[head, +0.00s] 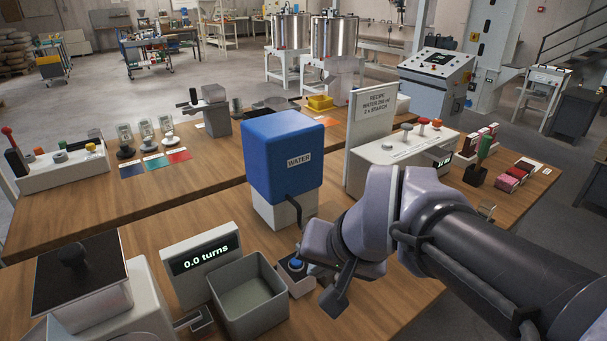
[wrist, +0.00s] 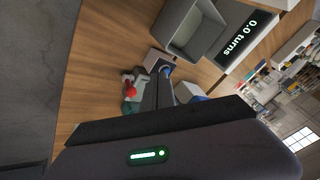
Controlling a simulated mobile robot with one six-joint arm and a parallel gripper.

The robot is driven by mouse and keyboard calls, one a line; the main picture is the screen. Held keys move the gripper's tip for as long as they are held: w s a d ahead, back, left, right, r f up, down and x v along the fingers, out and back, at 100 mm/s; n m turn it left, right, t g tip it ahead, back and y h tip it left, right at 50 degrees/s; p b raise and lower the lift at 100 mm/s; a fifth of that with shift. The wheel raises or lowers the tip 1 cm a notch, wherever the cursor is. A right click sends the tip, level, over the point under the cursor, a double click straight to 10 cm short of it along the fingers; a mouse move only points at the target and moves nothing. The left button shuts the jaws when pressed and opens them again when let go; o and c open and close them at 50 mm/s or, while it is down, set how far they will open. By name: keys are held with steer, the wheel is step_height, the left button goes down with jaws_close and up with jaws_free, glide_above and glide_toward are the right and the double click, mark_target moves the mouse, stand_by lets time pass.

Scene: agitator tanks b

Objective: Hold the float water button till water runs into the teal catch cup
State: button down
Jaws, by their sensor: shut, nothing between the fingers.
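The blue button (head: 296,264) sits on a small pale box just right of the grey tray. It also shows in the wrist view (wrist: 166,69), just beyond my fingertips. My gripper (head: 309,266) is shut and empty, close beside the button at its right. I cannot tell whether the fingers touch it. The blue tank marked WATER (head: 284,150) stands behind on a white base, with a dark spout or hose at its front. In the wrist view a small teal shape (wrist: 129,108) may be the catch cup; my gripper partly hides it. No running water is visible.
The open grey tray (head: 248,318) and a display reading 0.0 turns (head: 201,262) stand left of the button. A recipe sign (head: 372,125) and a white control box (head: 400,152) stand behind my arm. Bare wood lies in front of the tank.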

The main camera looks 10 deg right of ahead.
steer(key=shift+w+d+f+b, duration=0.1)
steer(key=shift+w+f, duration=1.55)
steer(key=shift+w, duration=0.5)
steer(key=shift+w+d+f+b, duration=0.1)
steer(key=shift+w+f+b, duration=0.05)
steer(key=shift+w+f, duration=1.75)
steer(key=shift+w+f+b, duration=0.1)
steer(key=shift+w+f, duration=1.3)
steer(key=shift+w, duration=1)
steer(key=shift+r, duration=0.1)
step_height(320, 180, up, 5)
steer(key=p, duration=0.4)
steer(key=s+r, duration=0.3)
steer(key=s, duration=0.9)
steer(key=s+r, duration=0.3)
steer(key=s, duration=0.9)
steer(key=shift+a, duration=0.4)
